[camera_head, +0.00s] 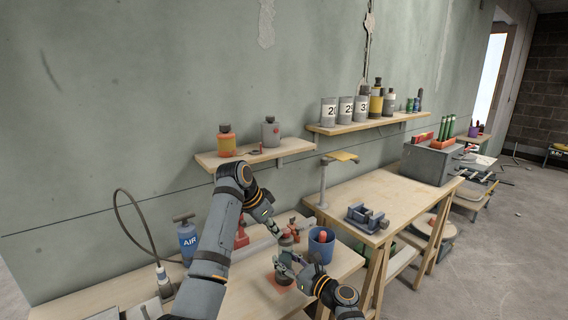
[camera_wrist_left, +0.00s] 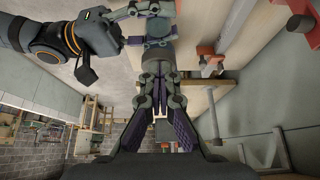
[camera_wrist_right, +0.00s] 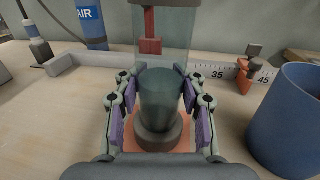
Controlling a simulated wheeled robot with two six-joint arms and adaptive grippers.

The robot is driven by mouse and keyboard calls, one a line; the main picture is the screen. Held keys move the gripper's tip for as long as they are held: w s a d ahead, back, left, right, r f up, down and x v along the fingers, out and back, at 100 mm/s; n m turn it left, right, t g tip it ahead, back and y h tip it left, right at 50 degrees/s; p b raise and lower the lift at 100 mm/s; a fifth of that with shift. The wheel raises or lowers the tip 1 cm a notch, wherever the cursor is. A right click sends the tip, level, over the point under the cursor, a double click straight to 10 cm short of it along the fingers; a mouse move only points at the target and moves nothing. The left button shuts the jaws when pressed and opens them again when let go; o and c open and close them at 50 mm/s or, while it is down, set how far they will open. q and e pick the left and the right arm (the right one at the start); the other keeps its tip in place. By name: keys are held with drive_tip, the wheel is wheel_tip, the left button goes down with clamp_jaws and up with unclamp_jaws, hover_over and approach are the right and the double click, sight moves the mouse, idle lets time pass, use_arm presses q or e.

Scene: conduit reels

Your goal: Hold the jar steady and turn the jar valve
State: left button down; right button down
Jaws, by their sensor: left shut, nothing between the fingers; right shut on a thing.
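The jar (camera_wrist_right: 158,100) stands upright on an orange mat (camera_head: 268,283). In the right wrist view it has a dark round base and a teal-grey body, with a clear glass-like section above. My right gripper (camera_head: 288,262) is shut around the body, one finger on each side. My left gripper (camera_head: 275,230) is above and behind the right one in the head view. In the left wrist view its fingers (camera_wrist_left: 158,82) are together and empty, pointing toward the jar and right gripper. I cannot make out the valve clearly; the jar's top is mostly out of the right wrist view.
A blue cup (camera_head: 321,246) stands close right of the jar. A red-orange clamp (camera_head: 290,232) and a ruler strip are behind. A blue AIR bottle (camera_head: 188,240) is at the left. A shelf (camera_head: 255,155) hangs above; a second table with a vise (camera_head: 367,218) stands right.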

use_arm(q)
drive_tip(key=shift+s+a, duration=0.25)
wheel_tip(320, 180, up, 6)
idle(0.5)
drive_tip(key=shift+f, duration=3)
drive_tip(key=shift+w+d, duration=0.3)
drive_tip(key=shift+d, duration=0.25)
drive_tip(key=shift+s+d, duration=0.1)
drive_tip(key=shift+d, duration=0.05)
